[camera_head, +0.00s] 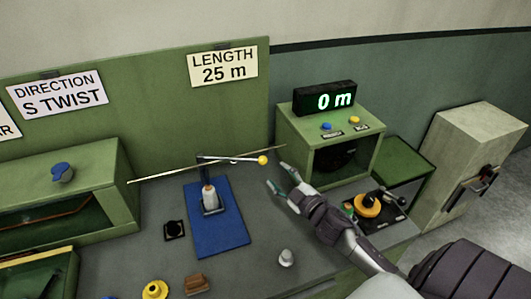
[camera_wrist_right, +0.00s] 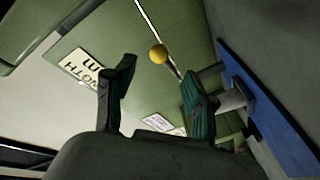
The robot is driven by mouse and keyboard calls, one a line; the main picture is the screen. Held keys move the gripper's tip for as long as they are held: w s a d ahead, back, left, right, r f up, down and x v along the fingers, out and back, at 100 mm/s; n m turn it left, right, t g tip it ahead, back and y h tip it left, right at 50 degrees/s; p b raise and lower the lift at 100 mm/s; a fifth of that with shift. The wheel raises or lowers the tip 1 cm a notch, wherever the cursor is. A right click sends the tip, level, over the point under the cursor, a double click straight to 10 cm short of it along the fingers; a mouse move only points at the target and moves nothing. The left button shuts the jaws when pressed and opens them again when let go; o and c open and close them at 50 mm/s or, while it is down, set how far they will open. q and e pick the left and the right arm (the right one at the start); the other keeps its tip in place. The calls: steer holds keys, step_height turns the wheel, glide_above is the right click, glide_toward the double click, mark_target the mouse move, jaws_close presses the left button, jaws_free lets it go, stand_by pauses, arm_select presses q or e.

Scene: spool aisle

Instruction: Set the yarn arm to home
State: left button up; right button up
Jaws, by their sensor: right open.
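The yarn arm (camera_head: 230,159) is a thin bar on top of a post on a blue base plate (camera_head: 232,238). It ends at the right in a yellow ball (camera_head: 263,160). A white spool (camera_head: 210,196) stands upright on the blue plate under the arm. My right gripper (camera_head: 277,176) is open and empty, just right of the yellow ball and apart from it. In the right wrist view the yellow ball (camera_wrist_right: 158,54) shows beyond the open fingers (camera_wrist_right: 150,95), between them and a little above. My left gripper is not in view.
A green box (camera_head: 335,140) with a "0 m" display (camera_head: 324,99) stands at the back right. A black and orange crank (camera_head: 367,206) lies near my right forearm. A yellow knob (camera_head: 155,289), a brown block (camera_head: 197,284) and a white knob (camera_head: 286,257) sit at the front.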

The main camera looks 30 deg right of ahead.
mark_target(265, 163)
steer(key=w, duration=0.3)
steer(key=w+p, duration=0.1)
steer(key=w, duration=0.3)
steer(key=shift+w+a+r+p, duration=0.15)
steer(key=shift+w+a+p, duration=0.05)
steer(key=shift+p, duration=0.1)
jaws_close()
